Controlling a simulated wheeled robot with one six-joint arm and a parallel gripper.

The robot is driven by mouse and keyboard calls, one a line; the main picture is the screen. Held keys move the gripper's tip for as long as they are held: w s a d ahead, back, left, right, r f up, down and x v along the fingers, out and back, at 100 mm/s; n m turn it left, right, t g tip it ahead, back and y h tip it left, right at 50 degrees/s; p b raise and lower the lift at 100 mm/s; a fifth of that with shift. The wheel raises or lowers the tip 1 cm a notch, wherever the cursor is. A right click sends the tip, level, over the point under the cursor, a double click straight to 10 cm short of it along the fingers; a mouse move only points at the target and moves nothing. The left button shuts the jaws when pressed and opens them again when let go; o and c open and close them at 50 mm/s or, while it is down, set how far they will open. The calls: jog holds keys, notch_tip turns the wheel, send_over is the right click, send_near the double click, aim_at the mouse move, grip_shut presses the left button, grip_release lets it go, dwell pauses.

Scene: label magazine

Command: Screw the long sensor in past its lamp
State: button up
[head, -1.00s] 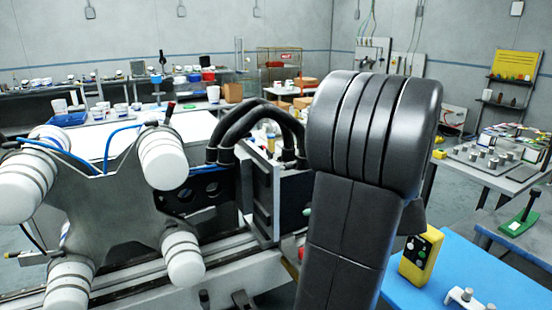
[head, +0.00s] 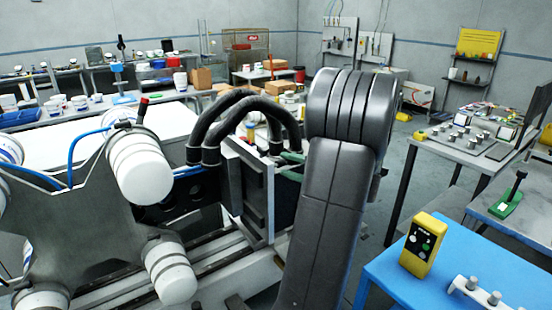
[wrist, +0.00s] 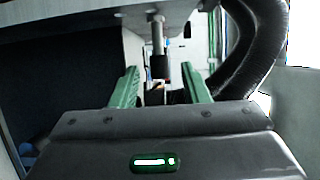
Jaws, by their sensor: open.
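In the wrist view my gripper (wrist: 159,70) is open, its two green fingers apart and pointing away from the camera. A slim metal rod with a dark cylindrical lower part (wrist: 158,66) hangs between and just beyond the fingertips, below a grey plate; it looks like the long sensor. I see no finger touching it. Its lamp cannot be made out. In the head view my arm hides most of the gripper, and only a bit of green shows beside the black machine head (head: 247,190). The sensor cannot be made out there.
Thick black hoses (head: 245,110) arch over the machine head; one (wrist: 255,50) runs close to the right finger. A grey plate with white cylinders (head: 140,170) stands at left. A blue table (head: 390,290) with a yellow control box (head: 423,246) is at right.

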aim_at(285, 165)
jog(key=shift+p+x, duration=0.4)
jog(key=shift+x, duration=1.95)
grip_shut()
